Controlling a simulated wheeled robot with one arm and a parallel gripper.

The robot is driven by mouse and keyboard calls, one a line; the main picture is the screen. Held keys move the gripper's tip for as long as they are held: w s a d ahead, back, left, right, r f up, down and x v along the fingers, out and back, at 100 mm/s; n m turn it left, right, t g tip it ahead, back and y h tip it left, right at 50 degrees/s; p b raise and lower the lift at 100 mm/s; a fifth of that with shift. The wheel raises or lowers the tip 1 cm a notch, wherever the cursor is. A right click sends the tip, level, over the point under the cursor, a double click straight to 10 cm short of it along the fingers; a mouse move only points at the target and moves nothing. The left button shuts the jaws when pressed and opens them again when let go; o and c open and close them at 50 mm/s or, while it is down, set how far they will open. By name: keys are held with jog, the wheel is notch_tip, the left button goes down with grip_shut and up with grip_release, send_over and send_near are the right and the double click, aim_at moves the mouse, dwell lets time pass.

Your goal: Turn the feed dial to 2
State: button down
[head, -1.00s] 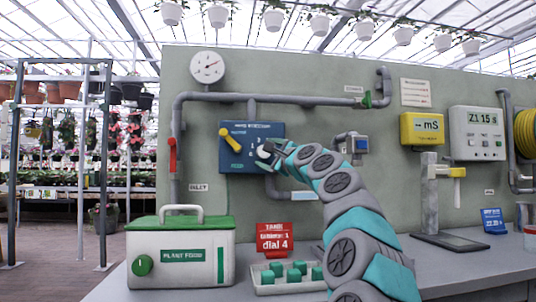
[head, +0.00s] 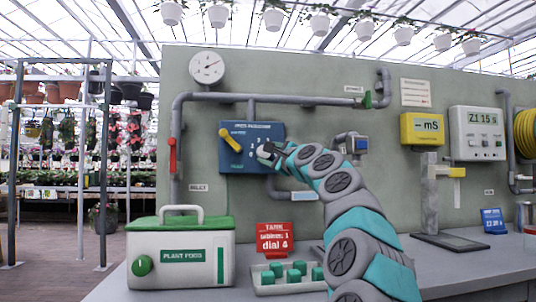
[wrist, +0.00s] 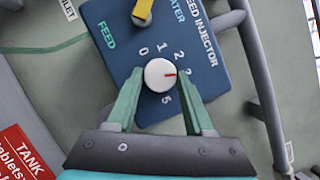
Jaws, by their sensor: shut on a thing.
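The blue feed injector panel (head: 236,161) is mounted on the grey-green wall. In the wrist view the panel (wrist: 200,42) shows the white feed dial (wrist: 160,72) with numerals around it. The dial's red mark points right, just below the 2, towards a numeral partly covered by a finger. My gripper (wrist: 160,80) has one green finger on each side of the dial and is shut on it.
A yellow lever (head: 232,139) is on the panel's upper left, close to my gripper. Pipes (head: 178,130) run around the panel.

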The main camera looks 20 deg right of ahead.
jog(key=shift+r+n+g+p, duration=0.15)
jog(key=shift+n+g+p, duration=0.6)
jog(key=shift+n+p, duration=1)
jog(key=shift+r+n+g+p, duration=0.1)
jog(key=shift+n+g+p, duration=0.9)
jog(key=shift+n, duration=1.15)
jog(key=shift+t+p, duration=0.25)
jog(key=shift+p, duration=0.05)
jog(key=shift+c, duration=1.4)
grip_release()
jog(key=shift+s, duration=0.15)
jog(key=s+b, duration=0.1)
jog(key=s, duration=0.6)
jog(key=shift+s+d+r, duration=0.2)
jog(key=shift+d+r, duration=0.05)
jog(key=shift+d, duration=0.2)
